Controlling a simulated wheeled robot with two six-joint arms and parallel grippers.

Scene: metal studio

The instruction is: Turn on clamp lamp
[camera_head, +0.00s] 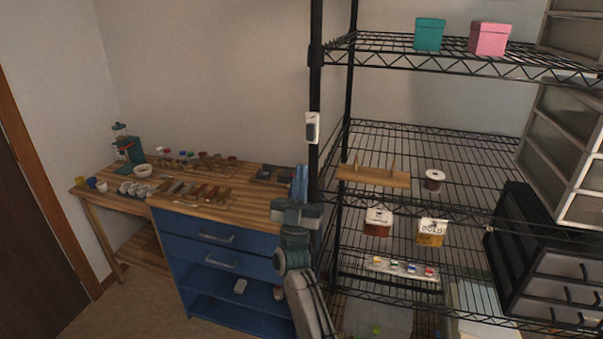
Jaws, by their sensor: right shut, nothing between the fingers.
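I cannot make out a lamp head in the head view. A small white switch-like plate (312,128) with a dark grey face sits at the black rack post, upright. I cannot tell whether it is fixed to the post or the wall behind. My right gripper (299,182) points upward just below and slightly left of the plate. Its blue fingers are shut with nothing between them, and a gap shows between fingertips and plate. My left gripper is not in view.
A black wire rack (440,150) fills the right side, holding boxes, a wooden peg board (374,176) and drawers. A wooden workbench with blue drawers (215,245) stands left, with several tools and a teal machine (130,150). Floor at lower left is clear.

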